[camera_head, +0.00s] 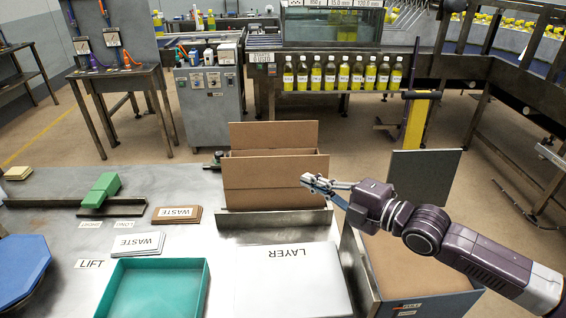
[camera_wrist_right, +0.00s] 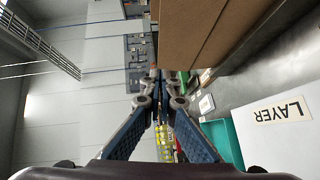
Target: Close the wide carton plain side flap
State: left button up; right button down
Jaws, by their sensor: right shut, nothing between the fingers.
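The wide brown carton (camera_head: 262,198) stands upright on the metal table behind a low steel stop. A tall brown panel (camera_head: 272,135) stands up at its back, and its broad front panel also faces me. I cannot tell which panel is the plain side flap. My right gripper (camera_head: 306,181) is shut and empty at the carton's right end, overlapping its front right edge in the head view. In the right wrist view the carton (camera_wrist_right: 222,28) fills the upper right, just beside the shut fingertips (camera_wrist_right: 160,76). Contact with the carton cannot be told. My left gripper is not in view.
A white LAYER sheet (camera_head: 292,285) and a teal tray (camera_head: 196,300) lie in front of the carton. An open grey bin (camera_head: 420,292) stands below my right arm.

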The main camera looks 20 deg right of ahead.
jog(key=p, duration=0.3)
send_near(272, 159)
jog(key=w+a, duration=0.1)
jog(key=a, duration=0.3)
jog(key=shift+w+d+f+b, duration=0.1)
jog(key=shift+w+d+b, duration=0.05)
jog(key=shift+w, duration=0.55)
jog(key=shift+w+d+f+b, duration=0.1)
jog(key=shift+w+d+f, duration=0.1)
jog(key=shift+w, duration=0.5)
jog(key=shift+w+d+f+b, duration=0.1)
jog(key=shift+w+d+b, duration=0.05)
jog(key=shift+w, duration=0.55)
jog(key=shift+d+r, duration=0.1)
